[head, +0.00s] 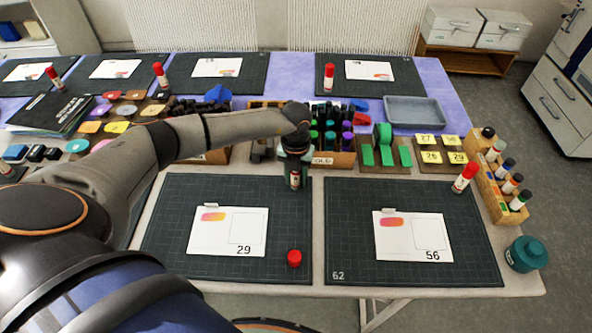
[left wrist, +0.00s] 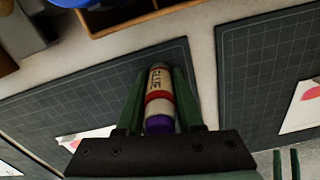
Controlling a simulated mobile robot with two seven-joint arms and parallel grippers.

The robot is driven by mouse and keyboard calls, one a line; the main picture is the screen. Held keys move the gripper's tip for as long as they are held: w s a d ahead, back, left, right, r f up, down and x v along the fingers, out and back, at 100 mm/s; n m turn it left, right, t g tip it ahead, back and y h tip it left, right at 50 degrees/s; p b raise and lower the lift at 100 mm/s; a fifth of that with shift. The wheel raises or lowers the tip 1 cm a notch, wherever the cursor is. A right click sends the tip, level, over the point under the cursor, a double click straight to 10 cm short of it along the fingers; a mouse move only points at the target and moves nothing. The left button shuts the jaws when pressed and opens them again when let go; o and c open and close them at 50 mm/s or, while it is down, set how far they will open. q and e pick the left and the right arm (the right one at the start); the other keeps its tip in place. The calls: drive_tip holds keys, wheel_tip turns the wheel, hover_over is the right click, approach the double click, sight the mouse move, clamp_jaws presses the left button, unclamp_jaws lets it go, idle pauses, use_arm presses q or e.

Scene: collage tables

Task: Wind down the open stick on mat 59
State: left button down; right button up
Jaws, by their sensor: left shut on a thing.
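A white glue stick (head: 295,180) with a red band is upright over the back right part of the left front mat (head: 160,236). My left gripper (head: 294,172) points down and is shut on it. In the left wrist view the glue stick (left wrist: 158,98) lies between the green fingers and its purple end faces the palm. Whether its foot touches the mat is unclear. A loose red cap (head: 294,258) rests on the same mat, near its front right corner. The mat's number is not visible. My right gripper is not in view.
A paper marked 29 (head: 228,232) lies on this mat. A paper marked 56 (head: 412,236) lies on mat 62 (head: 350,280) to the right. A capped stick (head: 465,178) stands at that mat's back right. A divided bin of sticks (head: 342,158) is just behind the gripper.

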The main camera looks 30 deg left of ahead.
use_arm(q)
drive_tip(key=shift+s+r+n+p, duration=0.1)
drive_tip(key=shift+n+p, duration=0.5)
drive_tip(key=shift+n, duration=0.5)
drive_tip(key=shift+n+p, duration=0.4)
drive_tip(key=shift+n, duration=0.7)
drive_tip(key=shift+n+p, duration=0.65)
drive_tip(key=shift+n, duration=0.75)
drive_tip(key=shift+a+f+n+p, duration=0.1)
drive_tip(key=shift+f+n+p, duration=0.15)
drive_tip(key=shift+n, duration=0.25)
drive_tip(key=n, duration=0.2)
drive_tip(key=shift+n, duration=0.4)
drive_tip(key=n, duration=0.4)
drive_tip(key=shift+r, duration=0.1)
